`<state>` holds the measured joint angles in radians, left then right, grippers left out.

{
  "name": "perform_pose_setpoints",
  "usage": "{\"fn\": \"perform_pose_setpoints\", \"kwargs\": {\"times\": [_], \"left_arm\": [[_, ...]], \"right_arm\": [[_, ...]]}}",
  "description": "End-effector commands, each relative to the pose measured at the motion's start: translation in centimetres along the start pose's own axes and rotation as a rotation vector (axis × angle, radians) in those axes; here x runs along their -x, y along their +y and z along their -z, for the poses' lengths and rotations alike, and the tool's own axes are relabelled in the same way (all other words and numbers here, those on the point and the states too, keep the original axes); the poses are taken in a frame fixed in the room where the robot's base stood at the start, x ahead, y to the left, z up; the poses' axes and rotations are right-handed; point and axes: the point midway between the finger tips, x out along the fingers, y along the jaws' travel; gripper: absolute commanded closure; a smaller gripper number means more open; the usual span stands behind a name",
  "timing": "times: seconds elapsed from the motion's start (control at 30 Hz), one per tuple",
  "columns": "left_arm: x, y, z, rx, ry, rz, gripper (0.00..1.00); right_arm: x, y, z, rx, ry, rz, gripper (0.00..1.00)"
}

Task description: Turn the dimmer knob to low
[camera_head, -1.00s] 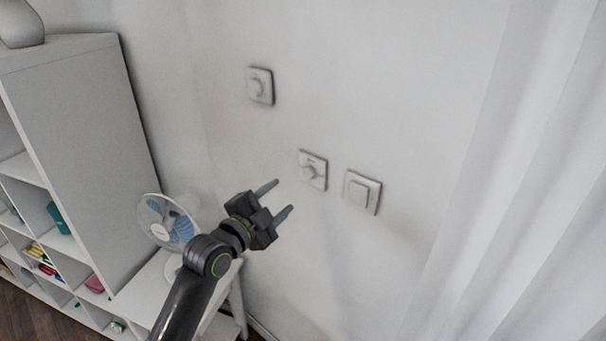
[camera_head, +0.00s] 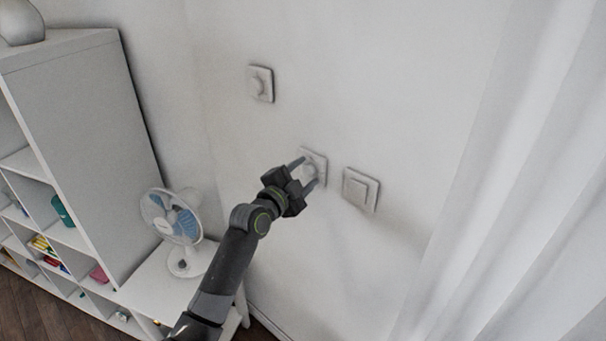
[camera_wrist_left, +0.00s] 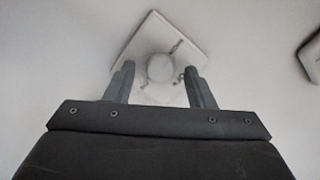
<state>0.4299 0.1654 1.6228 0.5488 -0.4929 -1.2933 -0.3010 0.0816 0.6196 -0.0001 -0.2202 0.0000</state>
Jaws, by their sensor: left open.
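A white square wall plate (camera_head: 318,159) with a round knob (camera_head: 309,171) is on the wall in the head view, in the middle of three plates. My left gripper (camera_head: 308,172) is open, with its two fingertips at this plate, one on each side of the knob. In the left wrist view the round knob (camera_wrist_left: 160,68) shows between and just beyond the fingertips, with small marks on the plate (camera_wrist_left: 152,30) around it. I cannot tell if the fingers touch the knob. A second plate with a round knob (camera_head: 259,85) is higher up to the left. My right gripper is not in view.
A flat square switch (camera_head: 360,190) is just right of the middle plate; a dark-edged corner of a plate (camera_wrist_left: 312,58) shows at the right in the wrist view. A white fan (camera_head: 178,222) stands on a white table, beside a shelf unit (camera_head: 85,130). A curtain (camera_head: 510,200) hangs at right.

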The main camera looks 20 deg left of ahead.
Motion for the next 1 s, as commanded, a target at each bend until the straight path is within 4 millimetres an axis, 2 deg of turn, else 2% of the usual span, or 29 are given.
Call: {"fn": "perform_pose_setpoints", "kwargs": {"times": [0.13, 0.17, 0.4, 0.5, 0.77, 1.0], "left_arm": [[0.00, 0.01, 0.01, 0.000, 0.000, 0.000, 0.51], [0.00, 0.01, 0.01, 0.000, 0.000, 0.000, 0.53], [0.02, 0.01, 0.01, 0.000, 0.000, 0.000, 0.85], [0.02, 0.01, 0.00, 0.001, 0.000, 0.000, 0.95], [0.03, -0.03, 0.02, 0.032, -0.003, -0.004, 0.95], [0.03, -0.15, 0.07, 0.159, -0.013, -0.018, 0.95]], "right_arm": [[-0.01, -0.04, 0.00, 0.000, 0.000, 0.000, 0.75], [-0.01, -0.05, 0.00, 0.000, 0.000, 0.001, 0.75], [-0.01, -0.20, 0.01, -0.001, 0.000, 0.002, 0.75], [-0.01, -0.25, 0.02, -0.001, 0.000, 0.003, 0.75], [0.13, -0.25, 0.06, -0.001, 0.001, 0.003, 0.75], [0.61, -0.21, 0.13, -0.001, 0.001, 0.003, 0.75]]}}
